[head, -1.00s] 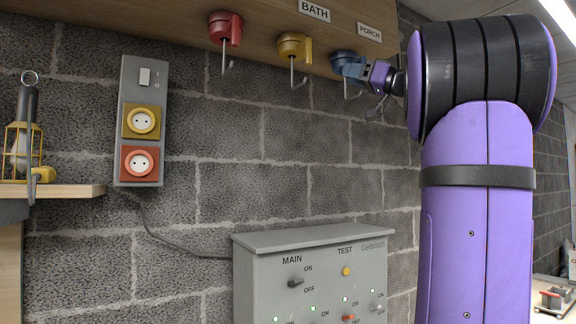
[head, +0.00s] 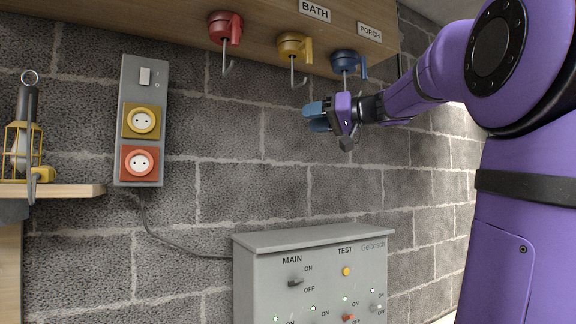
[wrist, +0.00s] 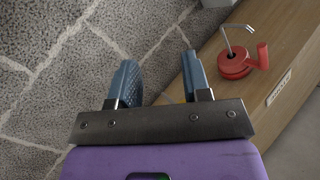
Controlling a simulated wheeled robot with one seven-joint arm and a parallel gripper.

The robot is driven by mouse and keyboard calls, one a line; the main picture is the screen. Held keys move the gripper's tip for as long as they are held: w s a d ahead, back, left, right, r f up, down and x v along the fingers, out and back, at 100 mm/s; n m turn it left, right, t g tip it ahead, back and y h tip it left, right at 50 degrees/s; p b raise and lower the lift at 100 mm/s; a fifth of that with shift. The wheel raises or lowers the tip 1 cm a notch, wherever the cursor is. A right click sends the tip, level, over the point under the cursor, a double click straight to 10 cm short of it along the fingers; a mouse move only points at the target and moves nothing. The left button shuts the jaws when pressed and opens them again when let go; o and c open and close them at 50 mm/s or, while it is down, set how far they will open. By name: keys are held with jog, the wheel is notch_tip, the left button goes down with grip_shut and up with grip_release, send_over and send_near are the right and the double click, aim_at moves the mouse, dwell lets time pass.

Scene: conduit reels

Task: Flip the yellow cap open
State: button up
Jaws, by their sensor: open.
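A yellow round fitting (head: 294,46) with a side tab is fixed under the wooden board, between a red and a blue one. A metal hook hangs from it. A yellow socket (head: 142,120) with a round cream face is on the grey wall box; I see no separate lid on it. My gripper (head: 314,117) has blue fingers and is open and empty. It is below and slightly right of the yellow fitting, apart from it.
The red fitting (head: 225,28) and blue fitting (head: 349,63) also carry hooks; the red one shows in the wrist view (wrist: 236,64). A switch cabinet (head: 315,240) stands below. A shelf (head: 75,190) holds a caged lamp (head: 20,150). Bare wall lies between.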

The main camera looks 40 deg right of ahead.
jog(key=s+a+f+m+g, duration=0.1)
jog(key=a+f+g, duration=0.3)
jog(key=a+f, duration=0.6)
jog(key=shift+f, duration=0.85)
